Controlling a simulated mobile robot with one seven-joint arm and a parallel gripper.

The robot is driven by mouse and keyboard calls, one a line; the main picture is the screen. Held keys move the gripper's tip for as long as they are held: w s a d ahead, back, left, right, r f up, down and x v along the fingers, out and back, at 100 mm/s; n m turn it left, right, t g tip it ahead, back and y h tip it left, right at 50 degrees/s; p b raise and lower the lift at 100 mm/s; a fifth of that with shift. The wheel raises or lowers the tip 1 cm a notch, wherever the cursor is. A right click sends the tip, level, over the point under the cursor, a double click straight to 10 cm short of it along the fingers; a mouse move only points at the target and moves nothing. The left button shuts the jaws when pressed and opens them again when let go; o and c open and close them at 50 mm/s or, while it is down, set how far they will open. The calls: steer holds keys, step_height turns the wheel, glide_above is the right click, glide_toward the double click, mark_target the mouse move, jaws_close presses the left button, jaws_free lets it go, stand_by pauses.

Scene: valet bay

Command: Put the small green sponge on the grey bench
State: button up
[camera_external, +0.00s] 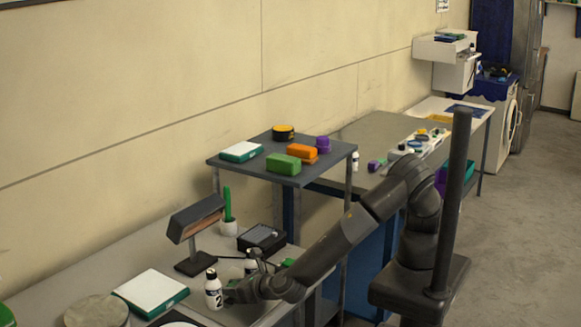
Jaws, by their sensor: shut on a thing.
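My gripper (232,291) is low over the near worktop (203,259), at the end of my outstretched arm. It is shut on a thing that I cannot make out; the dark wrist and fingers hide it. A white bottle marked 2 (213,291) stands right beside the fingertips; I cannot tell whether they touch. A small green piece (287,262) shows just behind my wrist, partly hidden; I cannot tell whether it is the small green sponge. A larger green block (283,164) lies on the raised grey shelf (227,163). A long grey bench top (376,128) stands beyond that shelf.
The near worktop also holds a lamp (194,222), a black device (262,238), a white and green box (151,291) and a round pad (97,311). An orange block (303,156) lies on the shelf. A tray of items (418,143) edges the far bench; its middle looks clear.

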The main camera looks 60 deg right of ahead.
steer(key=shift+f, duration=0.15)
steer(key=o, duration=1)
steer(key=shift+s+r, duration=0.25)
steer(key=shift+s, duration=0.05)
steer(key=v, duration=1)
steer(key=shift+s+r, duration=0.2)
steer(key=shift+s, duration=0.05)
steer(key=shift+s+r, duration=0.15)
steer(key=shift+s, duration=0.25)
steer(key=shift+c, duration=1)
